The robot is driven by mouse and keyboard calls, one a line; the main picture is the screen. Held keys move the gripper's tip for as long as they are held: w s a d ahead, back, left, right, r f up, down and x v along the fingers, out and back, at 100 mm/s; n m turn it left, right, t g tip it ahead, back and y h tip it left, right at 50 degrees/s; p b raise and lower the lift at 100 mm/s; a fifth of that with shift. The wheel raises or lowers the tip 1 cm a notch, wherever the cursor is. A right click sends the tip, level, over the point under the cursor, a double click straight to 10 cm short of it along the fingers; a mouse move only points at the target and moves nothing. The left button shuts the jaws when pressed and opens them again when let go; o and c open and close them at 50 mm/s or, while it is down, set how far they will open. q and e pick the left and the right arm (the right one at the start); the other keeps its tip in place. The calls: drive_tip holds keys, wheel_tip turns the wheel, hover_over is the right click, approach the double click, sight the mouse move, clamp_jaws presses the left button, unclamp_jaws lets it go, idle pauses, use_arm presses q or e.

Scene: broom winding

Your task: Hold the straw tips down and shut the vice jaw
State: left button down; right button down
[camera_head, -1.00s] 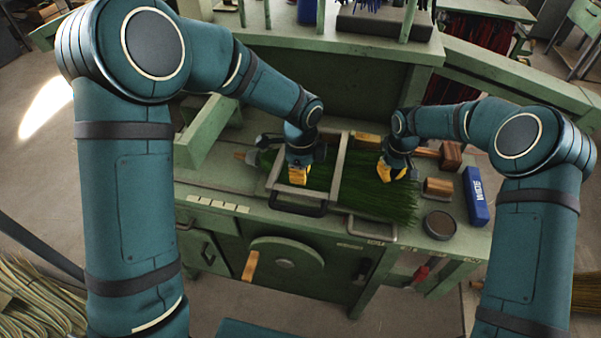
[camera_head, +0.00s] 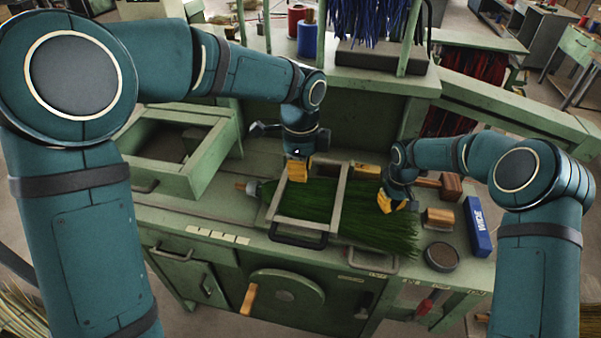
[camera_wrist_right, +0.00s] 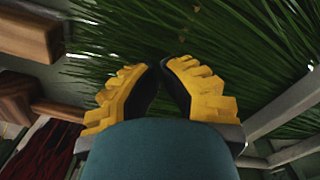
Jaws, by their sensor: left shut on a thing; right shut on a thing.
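The green straw bundle (camera_head: 312,201) lies flat across the bench, its body inside the grey metal vice frame (camera_head: 341,204). The straw tips (camera_head: 385,235) fan out to the right. A dark handle (camera_head: 298,242) stands at the frame's near side. My left gripper (camera_head: 297,174) is at the far left part of the frame, by the straw's far edge. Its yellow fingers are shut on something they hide. My right gripper (camera_head: 392,203) is at the far side of the straw tips, shut on straw. In the right wrist view its fingers (camera_wrist_right: 163,72) reach into the strands.
Wooden blocks (camera_head: 439,217), a blue box (camera_head: 477,227) and a round tin (camera_head: 441,257) sit right of the straw. An open green drawer (camera_head: 185,157) is at the left. A raised shelf (camera_head: 375,80) stands behind.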

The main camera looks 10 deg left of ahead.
idle(0.3)
drive_tip(key=shift+d+r+p, duration=0.1)
drive_tip(key=shift+r+p, duration=0.2)
drive_tip(key=shift+r, duration=0.1)
wheel_tip(320, 180, up, 8)
drive_tip(key=p, duration=0.3)
drive_tip(key=shift+p, duration=0.35)
idle(0.7)
